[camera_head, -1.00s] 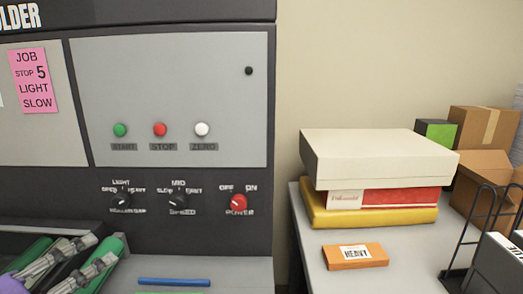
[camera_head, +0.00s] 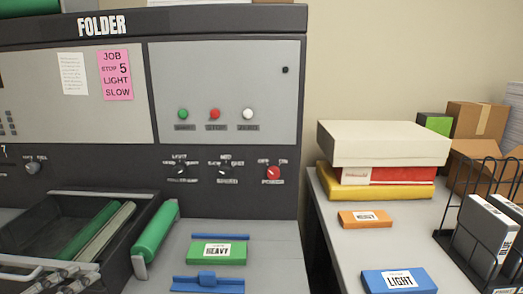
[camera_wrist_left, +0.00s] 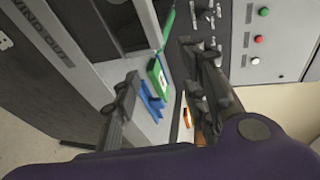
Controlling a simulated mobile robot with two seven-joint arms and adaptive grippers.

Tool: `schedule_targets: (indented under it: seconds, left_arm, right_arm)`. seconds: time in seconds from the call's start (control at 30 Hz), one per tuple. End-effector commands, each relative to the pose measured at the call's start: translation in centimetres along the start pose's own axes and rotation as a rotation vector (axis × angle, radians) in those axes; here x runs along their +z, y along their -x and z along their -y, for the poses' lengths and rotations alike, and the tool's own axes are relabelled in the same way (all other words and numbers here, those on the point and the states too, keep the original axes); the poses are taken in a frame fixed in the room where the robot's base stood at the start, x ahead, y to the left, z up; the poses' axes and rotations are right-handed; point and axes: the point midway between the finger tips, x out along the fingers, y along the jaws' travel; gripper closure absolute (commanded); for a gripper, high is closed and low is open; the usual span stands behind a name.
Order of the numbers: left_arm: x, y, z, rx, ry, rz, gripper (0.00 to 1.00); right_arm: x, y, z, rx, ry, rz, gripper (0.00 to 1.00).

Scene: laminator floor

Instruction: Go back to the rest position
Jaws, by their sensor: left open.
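My left gripper (camera_wrist_left: 160,103) shows in the left wrist view with its two dark fingers spread apart and nothing between them held. Beyond the fingers are the green HEAVY box (camera_wrist_left: 157,80), a blue bracket (camera_wrist_left: 151,106) and part of an orange box (camera_wrist_left: 187,118). My right gripper is in neither view.
The folder's control panel (camera_head: 226,95) stands behind a shelf with the green HEAVY box (camera_head: 218,252) and blue bracket (camera_head: 207,283). Green rollers (camera_head: 156,235) lie left. The right table holds stacked boxes (camera_head: 384,144), an orange box (camera_head: 364,219), a blue LIGHT box (camera_head: 399,281) and a black rack (camera_head: 480,235).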

Motion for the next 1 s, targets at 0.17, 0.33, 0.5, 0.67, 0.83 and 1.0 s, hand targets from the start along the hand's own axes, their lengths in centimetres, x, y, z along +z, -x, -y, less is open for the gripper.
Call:
schedule_targets:
  seconds: [0.17, 0.33, 0.5, 0.67, 0.83, 1.0]
  left_arm:
    - [3.6, 3.4, -10.2, 0.118, 0.383, 0.18, 0.6]
    - [1.8, 8.0, -21.8, 0.227, 0.789, 0.35, 0.6]
    - [-6.3, 11.7, -31.1, 0.321, 1.171, 0.474, 0.6]
    - [-16.0, 12.8, -35.1, 0.383, 1.439, 0.519, 0.6]
    - [-22.7, 12.2, -35.0, 0.399, 1.584, 0.51, 0.6]
    - [-24.0, 11.9, -34.2, 0.385, 1.623, 0.508, 0.6]
  right_arm:
    - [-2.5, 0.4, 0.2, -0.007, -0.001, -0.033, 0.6]
    - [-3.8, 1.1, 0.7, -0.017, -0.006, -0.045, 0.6]
    - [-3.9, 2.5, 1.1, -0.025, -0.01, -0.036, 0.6]
    - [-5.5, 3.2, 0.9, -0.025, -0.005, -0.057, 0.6]
    - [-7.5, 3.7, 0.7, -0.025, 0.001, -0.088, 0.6]
    - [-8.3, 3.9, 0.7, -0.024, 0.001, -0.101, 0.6]
